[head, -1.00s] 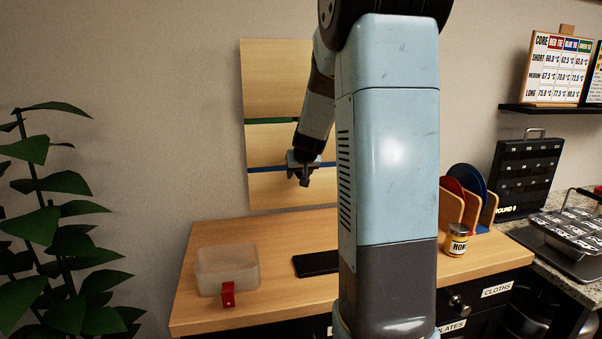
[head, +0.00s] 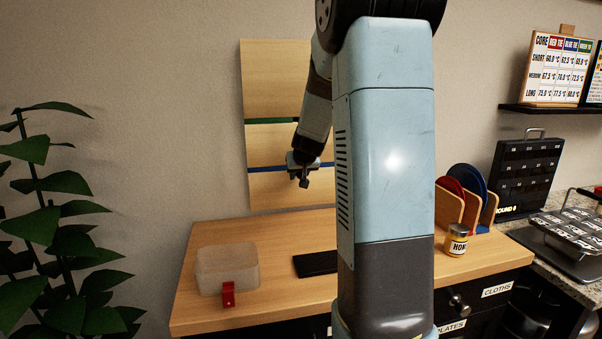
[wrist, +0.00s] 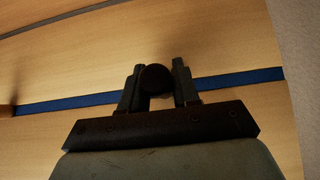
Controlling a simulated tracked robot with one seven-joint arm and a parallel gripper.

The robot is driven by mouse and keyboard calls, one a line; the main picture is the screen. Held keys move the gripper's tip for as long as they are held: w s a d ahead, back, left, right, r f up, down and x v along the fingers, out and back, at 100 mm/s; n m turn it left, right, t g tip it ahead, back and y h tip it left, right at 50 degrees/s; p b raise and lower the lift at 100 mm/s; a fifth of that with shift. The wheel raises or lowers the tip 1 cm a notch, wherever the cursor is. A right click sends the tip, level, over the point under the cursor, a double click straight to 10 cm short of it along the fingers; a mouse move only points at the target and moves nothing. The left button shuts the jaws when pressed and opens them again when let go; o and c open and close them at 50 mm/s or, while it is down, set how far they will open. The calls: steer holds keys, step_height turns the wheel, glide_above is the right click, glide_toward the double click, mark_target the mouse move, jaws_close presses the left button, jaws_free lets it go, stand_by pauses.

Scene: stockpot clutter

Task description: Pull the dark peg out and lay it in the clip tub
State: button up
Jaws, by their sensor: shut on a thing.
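The dark peg (wrist: 156,79) shows in the wrist view as a dark round end between my two fingers. My gripper (head: 303,179) is shut on it in front of the wooden wall panel (head: 285,187), near the blue stripe. I cannot tell whether the peg still sits in the panel, since I see it end-on. The clip tub (head: 227,260) is a clear, box-shaped tub on the wooden counter, below and left of my gripper. A red clip (head: 228,294) is on its front wall. The inside of the tub is blurred by its frosted wall.
A flat black slab (head: 315,263) lies on the counter (head: 278,290) right of the tub. A honey jar (head: 456,240) and a rack with red and blue plates (head: 470,184) stand farther right. A leafy plant (head: 65,215) is at the left. My arm hides the counter's middle.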

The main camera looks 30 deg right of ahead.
jaws_close()
steer(key=shift+s+a, duration=0.3)
steer(key=shift+s, duration=0.65)
steer(key=shift+s+a, duration=0.25)
steer(key=shift+s, duration=0.65)
stand_by(1.1)
steer(key=shift+s+a, duration=0.3)
steer(key=shift+s, duration=0.65)
steer(key=shift+s+a, duration=0.25)
steer(key=shift+s, duration=0.65)
